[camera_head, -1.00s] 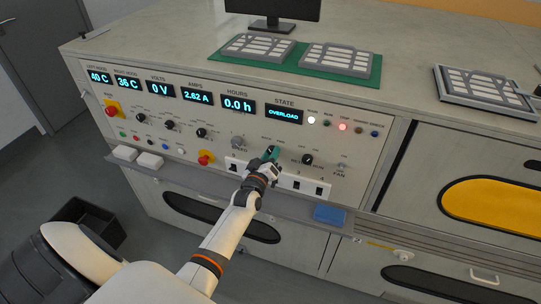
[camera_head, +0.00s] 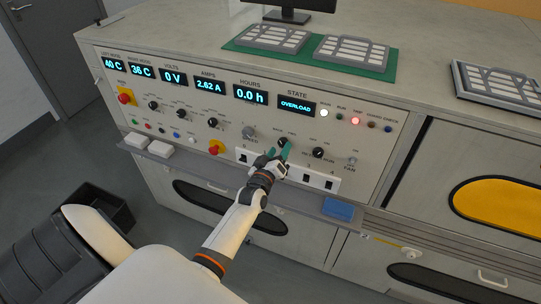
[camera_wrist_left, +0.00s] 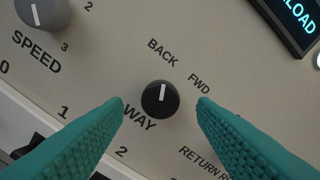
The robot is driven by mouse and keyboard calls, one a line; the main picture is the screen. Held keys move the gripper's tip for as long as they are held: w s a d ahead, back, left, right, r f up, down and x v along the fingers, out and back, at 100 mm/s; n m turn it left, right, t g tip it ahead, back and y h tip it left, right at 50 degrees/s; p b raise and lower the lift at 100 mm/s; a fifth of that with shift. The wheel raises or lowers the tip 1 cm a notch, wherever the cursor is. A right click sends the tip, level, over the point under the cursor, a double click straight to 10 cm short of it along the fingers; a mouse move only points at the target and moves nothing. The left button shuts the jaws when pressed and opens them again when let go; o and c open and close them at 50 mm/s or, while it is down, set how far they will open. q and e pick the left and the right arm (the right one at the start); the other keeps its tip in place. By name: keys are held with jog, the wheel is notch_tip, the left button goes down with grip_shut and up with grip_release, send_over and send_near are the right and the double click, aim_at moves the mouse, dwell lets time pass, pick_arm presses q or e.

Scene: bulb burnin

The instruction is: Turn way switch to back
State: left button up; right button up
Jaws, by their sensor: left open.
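The WAY switch is a black round knob (camera_wrist_left: 160,98) with a white line. In the head view the knob (camera_head: 283,142) shows just above the teal fingers. My left gripper (camera_head: 282,152) is open, with its fingertips apart in front of the panel; they also frame the knob in the left wrist view (camera_wrist_left: 163,104). There is a visible gap between the knob and each finger. My right gripper is in neither view.
The grey SPEED knob (camera_head: 249,132) is to the left and the RUN knob (camera_head: 318,153) to the right. A row of black rocker switches (camera_head: 306,178) is below. The STATE display (camera_head: 296,106) reads OVERLOAD. A ledge with a blue block (camera_head: 338,209) runs under the panel.

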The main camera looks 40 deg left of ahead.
pick_arm(q)
jog(key=b+v, duration=0.1)
jog(key=v, duration=0.8)
jog(key=shift+s, duration=0.35)
